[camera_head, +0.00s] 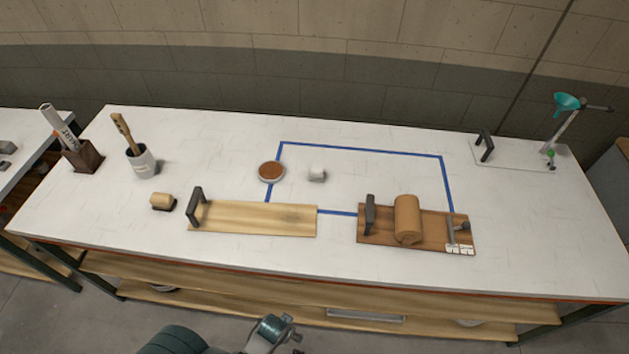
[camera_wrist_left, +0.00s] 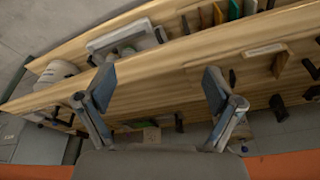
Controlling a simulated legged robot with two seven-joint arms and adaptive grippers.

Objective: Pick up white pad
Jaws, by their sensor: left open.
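A small white pad-like block (camera_head: 317,174) lies on the white tabletop, just right of a round dish with a brown top (camera_head: 271,172). It is inside the blue tape outline. My left gripper (camera_wrist_left: 160,90) is open and empty in the left wrist view, its two fingers wide apart in front of the wooden shelves under the table. In the head view, part of my left arm shows at the bottom edge, in front of the table and well away from the white block. My right gripper is not in view.
A light board with a handle (camera_head: 252,218) and a dark board with a brown roll (camera_head: 407,221) lie along the front. A brush cup (camera_head: 143,163) stands left, and a stand with a teal funnel (camera_head: 567,104) far right. The table's front edge lies between my arm and the tabletop.

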